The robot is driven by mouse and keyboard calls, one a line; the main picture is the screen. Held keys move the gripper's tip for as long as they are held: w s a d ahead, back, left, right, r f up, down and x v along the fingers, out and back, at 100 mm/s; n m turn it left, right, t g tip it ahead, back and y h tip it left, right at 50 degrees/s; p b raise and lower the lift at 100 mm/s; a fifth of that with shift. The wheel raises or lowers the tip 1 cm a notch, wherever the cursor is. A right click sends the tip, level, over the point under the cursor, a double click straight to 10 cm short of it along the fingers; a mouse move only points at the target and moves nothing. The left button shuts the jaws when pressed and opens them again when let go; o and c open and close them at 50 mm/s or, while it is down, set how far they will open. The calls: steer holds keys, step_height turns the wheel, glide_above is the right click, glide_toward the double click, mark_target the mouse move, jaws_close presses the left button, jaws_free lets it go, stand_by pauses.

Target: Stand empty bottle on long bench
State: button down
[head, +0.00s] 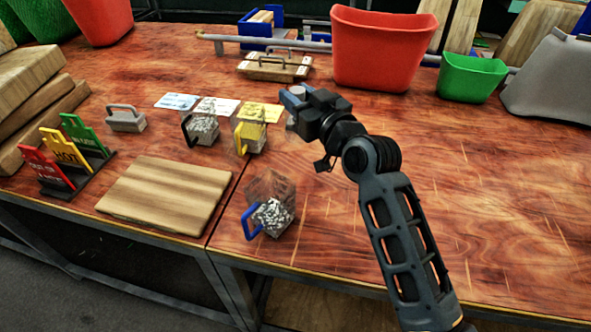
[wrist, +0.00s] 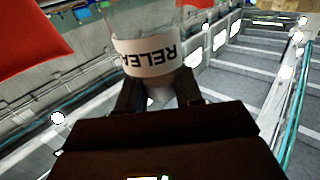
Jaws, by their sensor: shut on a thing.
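My gripper (head: 294,100) is over the bench, with its fingers shut on a clear bottle. In the wrist view the bottle (wrist: 146,48) sits between the fingertips (wrist: 158,92). It has a white label band with dark letters starting "RELEA", which read upside down there. In the head view only a small pale part of the bottle (head: 297,91) shows by the fingers; the rest is hidden or too faint. I cannot tell whether its base touches the wood. The long bench (head: 450,190) has a reddish wooden top.
Clear containers with blue (head: 270,216), yellow (head: 250,136) and black (head: 202,128) handles stand left of my gripper. Red (head: 383,48) and green (head: 470,78) bins stand behind. The bench's right front is clear.

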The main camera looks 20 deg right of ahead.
mark_target(298, 138)
step_height(298, 138, down, 10)
steer(key=shift+b, duration=0.9)
steer(key=shift+f+b, duration=0.45)
steer(key=shift+b, duration=0.15)
steer(key=shift+s+f+b, duration=0.1)
steer(key=shift+f+b, duration=0.2)
steer(key=shift+f, duration=0.05)
steer(key=c, duration=0.7)
jaws_free()
steer(key=shift+f, duration=0.15)
steer(key=shift+c, duration=0.2)
steer(key=shift+r+p, duration=0.8)
steer(key=shift+p, duration=0.3)
steer(key=s+d+b, duration=0.1)
steer(key=s+b, duration=0.2)
steer(key=s, duration=0.8)
steer(key=shift+s+d, duration=0.35)
steer(key=shift+d, duration=0.05)
steer(key=shift+r, duration=0.15)
